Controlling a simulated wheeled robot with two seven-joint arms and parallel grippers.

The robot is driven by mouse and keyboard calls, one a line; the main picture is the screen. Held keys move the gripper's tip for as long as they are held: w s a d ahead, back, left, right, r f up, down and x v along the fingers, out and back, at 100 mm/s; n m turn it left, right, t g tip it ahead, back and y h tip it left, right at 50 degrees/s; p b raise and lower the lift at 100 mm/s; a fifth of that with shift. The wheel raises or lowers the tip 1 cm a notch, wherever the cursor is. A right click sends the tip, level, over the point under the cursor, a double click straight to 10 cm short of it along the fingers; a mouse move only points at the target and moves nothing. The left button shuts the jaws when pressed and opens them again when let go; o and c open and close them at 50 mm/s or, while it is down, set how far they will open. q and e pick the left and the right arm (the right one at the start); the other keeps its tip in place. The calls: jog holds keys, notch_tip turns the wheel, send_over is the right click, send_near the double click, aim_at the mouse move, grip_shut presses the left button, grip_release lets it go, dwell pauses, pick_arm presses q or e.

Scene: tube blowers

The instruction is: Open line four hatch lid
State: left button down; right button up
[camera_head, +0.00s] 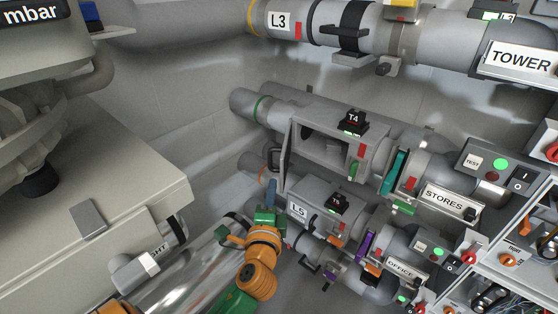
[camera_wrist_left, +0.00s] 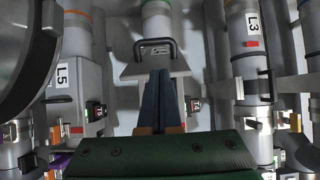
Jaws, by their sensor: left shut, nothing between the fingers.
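The line four hatch box (camera_head: 345,168), marked T4, sits on the middle pipe with a green ring. Its top opening (camera_head: 322,145) shows uncovered. The hatch lid (camera_head: 286,158) stands up at the box's left end, seen nearly edge-on, with a dark handle (camera_head: 274,160) on its outer face. In the left wrist view the grey lid (camera_wrist_left: 130,72) and its handle (camera_wrist_left: 155,44) face the camera. My left gripper (camera_head: 271,183) is shut and empty just below the handle; its fingers (camera_wrist_left: 160,75) overlap the lid in the wrist view. Contact cannot be told. My right gripper is not in view.
The L5 box (camera_head: 318,192) lies close below, and the L3 pipe (camera_head: 335,25) runs above. A STORES blower (camera_head: 440,180) and a switch panel (camera_head: 500,170) are at the right. A large beige machine (camera_head: 110,150) stands at the left.

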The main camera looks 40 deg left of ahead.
pick_arm(q)
jog(key=p+x, duration=0.1)
jog(key=x, duration=0.8)
jog(key=shift+w+a, duration=0.15)
jog(key=shift+w, duration=0.15)
